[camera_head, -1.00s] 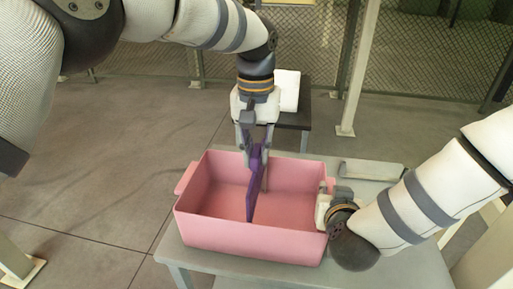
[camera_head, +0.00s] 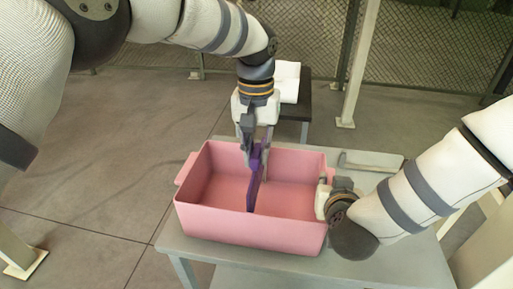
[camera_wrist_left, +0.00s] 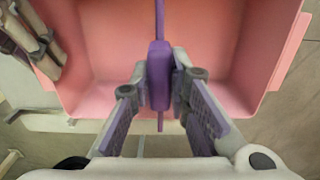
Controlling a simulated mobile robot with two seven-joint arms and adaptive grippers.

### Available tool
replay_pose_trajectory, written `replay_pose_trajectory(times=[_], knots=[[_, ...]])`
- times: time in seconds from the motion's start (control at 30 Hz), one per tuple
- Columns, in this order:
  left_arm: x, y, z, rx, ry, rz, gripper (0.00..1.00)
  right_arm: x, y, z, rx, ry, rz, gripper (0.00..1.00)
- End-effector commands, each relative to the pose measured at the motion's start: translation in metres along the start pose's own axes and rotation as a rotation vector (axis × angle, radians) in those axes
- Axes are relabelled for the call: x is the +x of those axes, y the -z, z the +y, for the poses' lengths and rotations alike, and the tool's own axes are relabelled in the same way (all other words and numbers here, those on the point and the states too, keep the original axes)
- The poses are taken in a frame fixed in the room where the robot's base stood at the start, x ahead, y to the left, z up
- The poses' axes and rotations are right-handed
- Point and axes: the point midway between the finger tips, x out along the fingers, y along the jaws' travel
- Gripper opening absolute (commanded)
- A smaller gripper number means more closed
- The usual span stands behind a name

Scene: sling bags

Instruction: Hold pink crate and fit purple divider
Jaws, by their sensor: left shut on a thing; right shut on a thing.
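The pink crate (camera_head: 220,222) stands upright on the grey table, and its inside looks empty apart from the divider. My left gripper (camera_head: 257,152) is shut on the purple divider (camera_head: 253,190) by its thicker top part. The divider stands upright inside the crate, around the middle of its length; it also shows edge-on in the left wrist view (camera_wrist_left: 159,75). I cannot tell whether its lower edge touches the crate floor. My right gripper (camera_head: 326,196) is at the crate's right end, shut on it near the handle; its fingertips are mostly hidden.
The grey table (camera_head: 400,270) has free room at its front right. A flat grey piece (camera_head: 370,162) lies at its back right. A dark stand (camera_head: 298,97) with a white object (camera_head: 287,80) is behind. Posts and mesh fencing stand further back.

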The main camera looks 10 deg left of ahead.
Motion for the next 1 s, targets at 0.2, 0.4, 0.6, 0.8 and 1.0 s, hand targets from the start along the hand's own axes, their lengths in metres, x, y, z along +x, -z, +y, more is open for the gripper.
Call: replay_pose_trajectory(times=[0.2,0.4,0.6,0.8,1.0], knots=[[0.005,0.0,0.0,0.0,0.0,-0.001,0.0,0.0,0.0,0.0,-0.001,0.0,0.0,0.0],[0.01,0.0,0.0,0.0,0.0,0.0,0.0,0.0,0.0,0.0,-0.001,0.0,0.0,0.0],[0.015,0.0,0.0,0.0,0.0,0.0,0.0,0.0,0.0,0.0,-0.001,0.0,0.0,0.0],[0.021,0.0,0.0,0.0,0.001,-0.001,0.0,0.0,0.0,0.0,-0.001,0.0,0.0,0.0],[0.026,0.0,0.0,0.0,0.001,0.0,0.0,0.0,0.0,0.0,-0.001,0.0,0.0,0.0]])
